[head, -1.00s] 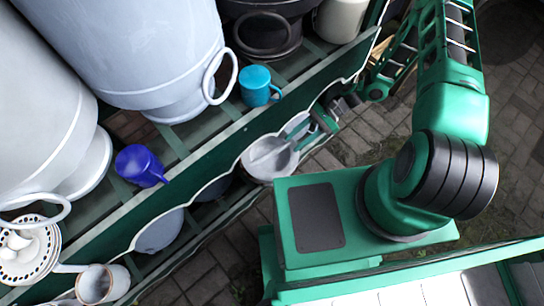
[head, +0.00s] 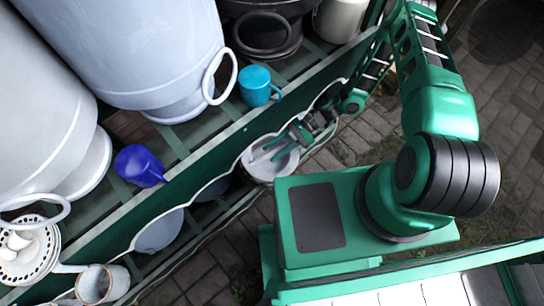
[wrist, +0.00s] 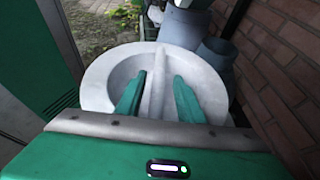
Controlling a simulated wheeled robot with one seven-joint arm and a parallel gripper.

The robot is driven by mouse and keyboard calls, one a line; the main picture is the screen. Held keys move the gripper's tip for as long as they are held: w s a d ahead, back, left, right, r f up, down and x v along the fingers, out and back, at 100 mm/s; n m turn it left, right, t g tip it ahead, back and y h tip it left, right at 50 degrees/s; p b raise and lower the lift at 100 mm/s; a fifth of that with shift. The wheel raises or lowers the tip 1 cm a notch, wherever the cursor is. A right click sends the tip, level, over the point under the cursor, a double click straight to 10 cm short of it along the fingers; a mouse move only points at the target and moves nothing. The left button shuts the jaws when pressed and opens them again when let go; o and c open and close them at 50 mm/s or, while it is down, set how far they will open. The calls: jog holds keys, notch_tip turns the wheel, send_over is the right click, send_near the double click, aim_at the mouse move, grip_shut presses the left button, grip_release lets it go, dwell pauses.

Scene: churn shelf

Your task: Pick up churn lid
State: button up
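The churn lid (head: 262,164) is a round, pale grey-white dish with a raised bar across its middle. It sits at the lower shelf's edge in the head view. In the wrist view the lid (wrist: 112,75) fills the centre, its bar running between my fingers. My gripper (head: 282,147) is over the lid, with its green fingers pointing into it. In the wrist view my gripper (wrist: 156,93) is open, one finger on each side of the bar with gaps between. Whether the fingertips touch the lid's floor is unclear.
Large grey churns (head: 150,50) stand on the upper shelf, with a teal mug (head: 256,86) and a blue jug (head: 139,166). A green shelf board (head: 205,154) runs beside the lid. In the wrist view a brick wall (wrist: 280,80) is close at right and grey vessels (wrist: 188,25) stand beyond.

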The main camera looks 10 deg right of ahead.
jog(key=shift+x, duration=0.95)
grip_shut()
jog(key=shift+r, duration=0.1)
dwell(0.5)
